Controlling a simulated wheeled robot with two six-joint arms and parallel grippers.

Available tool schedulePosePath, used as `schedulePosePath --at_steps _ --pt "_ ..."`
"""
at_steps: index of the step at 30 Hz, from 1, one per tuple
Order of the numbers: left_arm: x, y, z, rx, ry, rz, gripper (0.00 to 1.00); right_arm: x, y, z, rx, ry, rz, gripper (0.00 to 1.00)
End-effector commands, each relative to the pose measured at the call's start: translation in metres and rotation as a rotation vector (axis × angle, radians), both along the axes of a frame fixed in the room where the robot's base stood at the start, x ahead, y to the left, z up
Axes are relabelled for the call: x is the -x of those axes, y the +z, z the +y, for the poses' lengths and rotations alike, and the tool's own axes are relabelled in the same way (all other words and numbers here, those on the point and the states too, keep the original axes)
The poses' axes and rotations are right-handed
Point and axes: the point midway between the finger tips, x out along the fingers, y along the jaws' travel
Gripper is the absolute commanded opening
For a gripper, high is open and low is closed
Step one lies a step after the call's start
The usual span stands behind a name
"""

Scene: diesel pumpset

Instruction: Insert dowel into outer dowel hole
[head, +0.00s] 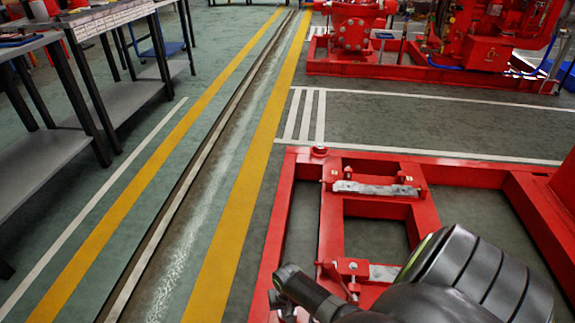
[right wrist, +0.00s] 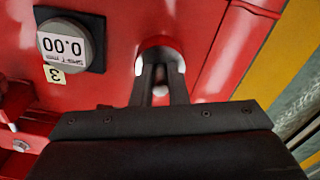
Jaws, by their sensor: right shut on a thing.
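In the right wrist view my right gripper (right wrist: 160,76) is shut on a small pale piece, which I take to be the dowel (right wrist: 160,91); only a little of it shows between the fingers. The fingertips reach into or just in front of a round opening (right wrist: 160,43) with a bright rim in a red surface. I cannot tell whether the dowel is inside the hole, as the fingers hide its end. In the head view my right arm comes in from the lower right, its dark wrist end over the left side of the red base frame (head: 271,235). My left gripper is not in view.
Red machinery (head: 460,50) stands at the back right. Grey workbenches (head: 45,170) line the left. The striped floor (head: 230,200) between is clear.

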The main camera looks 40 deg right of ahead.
Motion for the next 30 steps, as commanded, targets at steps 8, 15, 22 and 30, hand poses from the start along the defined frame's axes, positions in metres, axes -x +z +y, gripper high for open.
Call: schedulePosePath --at_steps 8,15,22,30 --pt "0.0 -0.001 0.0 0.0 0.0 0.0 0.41 0.0001 -0.0018 0.0002 -0.001 0.0 0.001 0.0" --pt "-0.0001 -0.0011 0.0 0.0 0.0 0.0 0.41 0.0001 -0.0023 0.0003 -0.001 0.0 0.001 0.23" --pt "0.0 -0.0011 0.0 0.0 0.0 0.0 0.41 -0.0001 -0.0023 0.0008 -0.001 0.0 0.0 0.39" --pt "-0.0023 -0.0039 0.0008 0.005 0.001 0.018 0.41 0.0002 -0.0025 0.0004 -0.001 0.0 0.0 0.39"
